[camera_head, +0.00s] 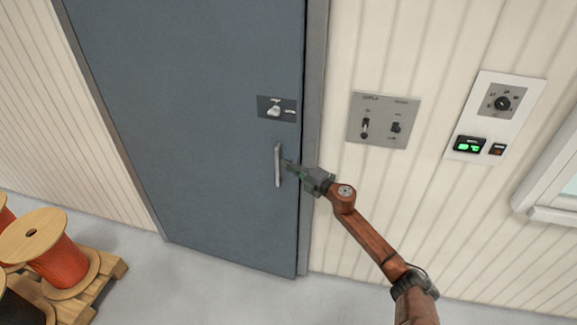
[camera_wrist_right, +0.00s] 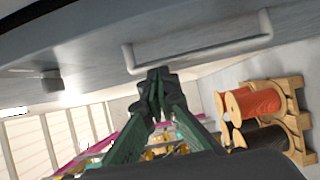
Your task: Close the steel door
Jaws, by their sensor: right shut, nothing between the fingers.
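The steel door (camera_head: 205,130) is a blue-grey panel in the left half of the head view. It stands in or very near its grey frame (camera_head: 313,130); I cannot tell whether a small gap remains. A pale vertical bar handle (camera_head: 278,165) is on its right side. My right gripper (camera_head: 287,163) is shut and empty, just right of the handle. In the right wrist view the dark green fingertips (camera_wrist_right: 156,82) meet in front of the handle bar (camera_wrist_right: 200,50); whether they touch it is unclear. My left gripper is not in view.
A latch plate (camera_head: 276,108) is above the handle. A switch panel (camera_head: 384,120) and a white control panel (camera_head: 495,115) are on the wall to the right. Cable reels (camera_head: 55,255) stand on a wooden pallet (camera_head: 110,270) at lower left. The floor before the door is clear.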

